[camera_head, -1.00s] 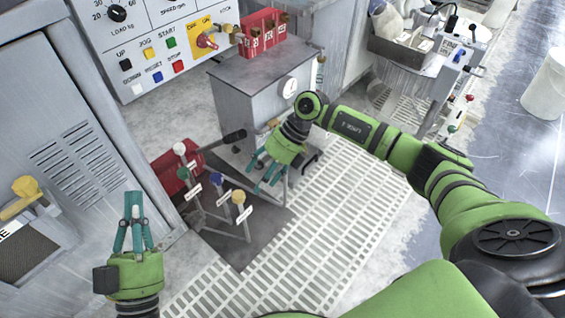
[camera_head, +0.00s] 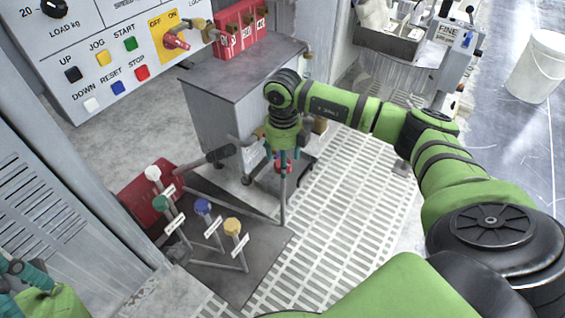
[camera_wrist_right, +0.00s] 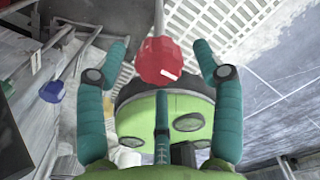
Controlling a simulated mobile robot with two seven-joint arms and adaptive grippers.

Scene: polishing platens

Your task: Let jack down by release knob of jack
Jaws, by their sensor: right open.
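A red faceted knob (camera_wrist_right: 160,60) with a white mark stands on a thin rod between the two fingers of my right gripper (camera_wrist_right: 160,48). The fingers are spread, with a gap on both sides of the knob. In the head view the red knob (camera_head: 283,167) shows partly under my right gripper (camera_head: 284,155), which points down. A low red body (camera_head: 146,200), likely the jack, sits on the dark floor plate at left; a dark handle (camera_head: 212,156) runs beside it. My left gripper (camera_head: 12,275) is cut off at the lower left corner, its fingertips unclear.
Several upright rods carry white (camera_head: 152,173), green (camera_head: 161,202), blue (camera_head: 203,206) and yellow (camera_head: 232,226) knobs with labels, left of the red knob. A grey cabinet (camera_head: 225,115) stands behind my right gripper. White floor grating (camera_head: 345,200) lies to the right.

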